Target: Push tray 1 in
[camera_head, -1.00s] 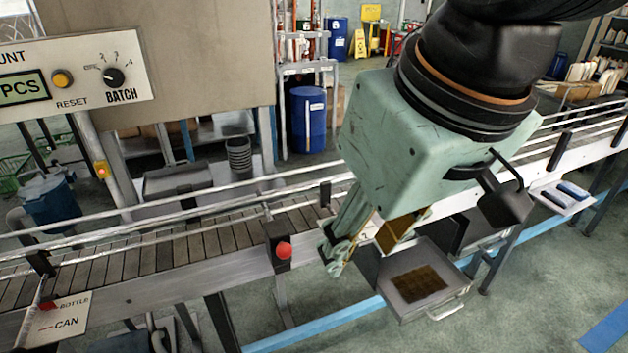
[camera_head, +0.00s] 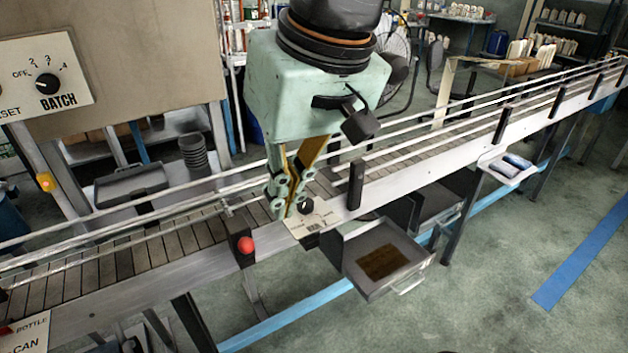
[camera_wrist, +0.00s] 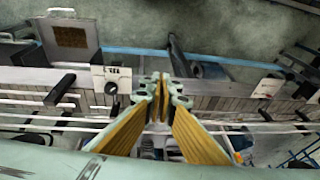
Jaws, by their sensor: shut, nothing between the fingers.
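A grey metal tray (camera_head: 363,283) with a brown patch on its floor is pulled out below the conveyor's front side, its handle (camera_head: 408,285) facing the aisle. It also shows at the upper left of the wrist view (camera_wrist: 88,54). A second grey tray (camera_head: 440,207) sits further right, also partly out. I can read no number on either, so I cannot tell which is tray 1. My gripper (camera_head: 287,208) is shut and empty, pointing down at the conveyor's front edge, left of the nearer tray and apart from it. Its fingertips meet in the wrist view (camera_wrist: 160,88).
A black knob on a labelled plate (camera_head: 306,207) is close beside my fingers. A red button (camera_head: 246,245) stands to the left on the conveyor's (camera_head: 150,262) front side. Rails run along the belt. The floor in front of the nearer tray is clear.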

